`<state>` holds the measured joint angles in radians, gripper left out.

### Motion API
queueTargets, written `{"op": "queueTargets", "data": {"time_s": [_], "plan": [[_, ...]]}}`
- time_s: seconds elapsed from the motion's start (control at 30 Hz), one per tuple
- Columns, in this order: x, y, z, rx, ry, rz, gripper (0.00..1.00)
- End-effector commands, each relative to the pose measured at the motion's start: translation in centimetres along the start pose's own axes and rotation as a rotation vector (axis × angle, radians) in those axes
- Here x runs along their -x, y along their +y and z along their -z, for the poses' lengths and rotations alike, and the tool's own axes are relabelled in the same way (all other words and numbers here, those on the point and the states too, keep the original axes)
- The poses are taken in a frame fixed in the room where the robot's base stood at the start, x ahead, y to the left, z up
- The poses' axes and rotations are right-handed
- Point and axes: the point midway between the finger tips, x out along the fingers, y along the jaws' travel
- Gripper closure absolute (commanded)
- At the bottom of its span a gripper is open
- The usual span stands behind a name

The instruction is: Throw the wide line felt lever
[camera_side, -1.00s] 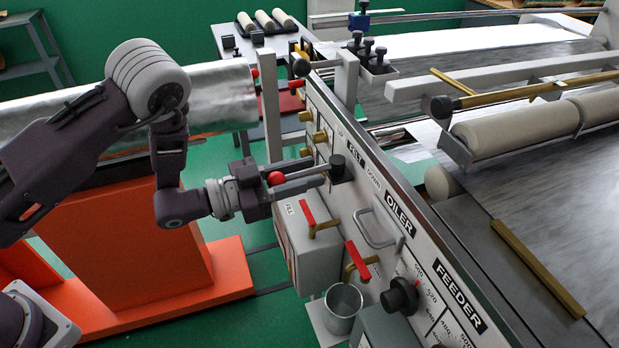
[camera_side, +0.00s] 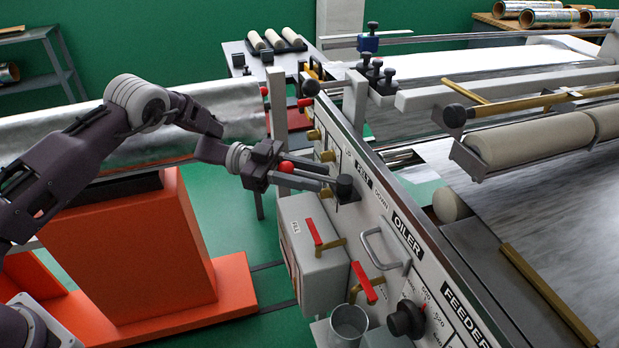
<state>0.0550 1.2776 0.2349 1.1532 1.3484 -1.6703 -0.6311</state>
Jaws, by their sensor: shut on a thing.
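The felt lever (camera_side: 344,187) has a black knob-like part at the side panel, by the FELT label (camera_side: 364,176) with UP and DOWN marks. A red ball (camera_side: 287,167) shows between my fingers, close to the palm, and looks like the lever's outer end. My gripper (camera_side: 318,177) is shut on the lever, its two dark fingers pointing right toward the panel. The fingers slope slightly down from palm to panel, so the red ball sits higher than the black part. The lever's shaft is mostly hidden by the fingers.
Below are a grey FILL box (camera_side: 308,262), red-handled valves (camera_side: 364,283), a metal handle (camera_side: 382,252), a metal bucket (camera_side: 349,326) and a black FEEDER knob (camera_side: 406,318). Brass knobs (camera_side: 313,135) sit just above the gripper. A foil roll (camera_side: 150,128) lies behind my arm.

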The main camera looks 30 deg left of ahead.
Motion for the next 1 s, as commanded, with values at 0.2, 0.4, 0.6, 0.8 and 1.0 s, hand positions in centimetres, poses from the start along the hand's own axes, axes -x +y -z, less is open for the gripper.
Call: {"op": "queueTargets", "data": {"time_s": [0.2, 0.4, 0.6, 0.8, 1.0], "plan": [[-0.19, -0.18, 0.04, 0.000, 0.007, -0.035, 1.00], [-0.24, -0.28, 0.09, -0.002, 0.008, -0.038, 1.00], [-0.27, -0.35, 0.13, -0.003, 0.009, -0.036, 1.00], [-0.23, -0.28, 0.10, -0.002, 0.009, -0.038, 0.49], [-0.01, -0.24, 0.05, 0.000, 0.008, -0.039, 0.49]]}}
